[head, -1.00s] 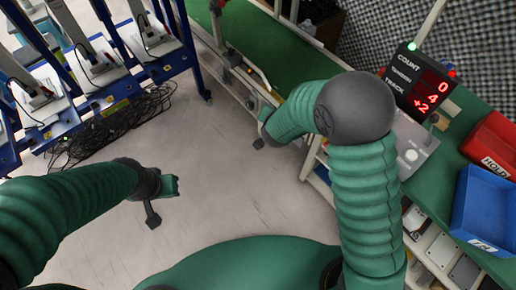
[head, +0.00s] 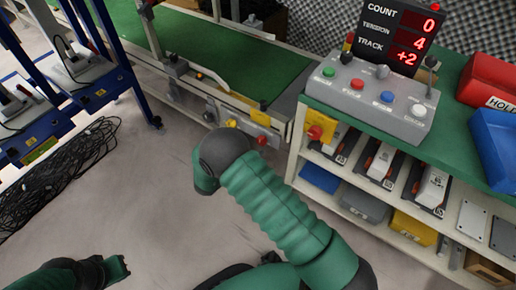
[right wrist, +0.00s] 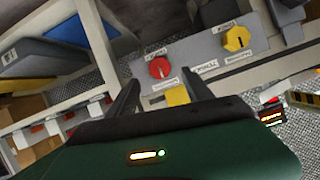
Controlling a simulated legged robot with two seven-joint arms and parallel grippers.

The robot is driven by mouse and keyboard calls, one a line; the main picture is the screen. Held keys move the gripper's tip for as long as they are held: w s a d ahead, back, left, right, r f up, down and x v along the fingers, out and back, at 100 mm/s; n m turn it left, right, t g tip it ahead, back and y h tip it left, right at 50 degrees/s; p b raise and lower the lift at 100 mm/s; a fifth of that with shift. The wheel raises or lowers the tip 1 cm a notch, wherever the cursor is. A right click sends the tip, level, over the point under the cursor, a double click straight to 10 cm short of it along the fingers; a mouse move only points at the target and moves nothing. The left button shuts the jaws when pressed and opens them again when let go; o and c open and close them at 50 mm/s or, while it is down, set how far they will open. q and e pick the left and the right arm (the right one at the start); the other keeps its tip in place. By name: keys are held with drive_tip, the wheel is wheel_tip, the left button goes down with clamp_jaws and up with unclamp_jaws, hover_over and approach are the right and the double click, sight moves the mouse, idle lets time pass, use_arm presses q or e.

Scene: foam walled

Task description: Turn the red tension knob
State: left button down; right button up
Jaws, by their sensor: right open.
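The red knob (right wrist: 159,67) sits on a grey panel (right wrist: 195,62) in the right wrist view, with a yellow knob (right wrist: 236,38) to its right. In the head view the red knob (head: 262,141) and yellow knob (head: 231,123) are low on the conveyor's near side. My right gripper (right wrist: 160,80) is open, its dark fingers pointing toward the panel on either side of the view below the red knob; contact cannot be seen. In the head view my own arm hides most of it. My left gripper (head: 116,268) is low at left, its jaws unclear. The display (head: 402,30) reads count 0, tension 4, track +2.
A button console (head: 368,95) stands on the green bench at right, above shelves of parts. Red (head: 490,80) and blue (head: 497,140) bins are at the right edge. A blue rack (head: 120,70) and black cables (head: 60,165) are left. The floor between is clear.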

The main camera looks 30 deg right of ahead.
drive_tip(key=b+x, duration=0.2)
drive_tip(key=x, duration=0.4)
drive_tip(key=shift+d, duration=0.15)
clamp_jaws()
use_arm(q)
drive_tip(key=x, duration=0.3)
drive_tip(key=shift+s+f, duration=0.25)
drive_tip(key=shift+s, duration=0.1)
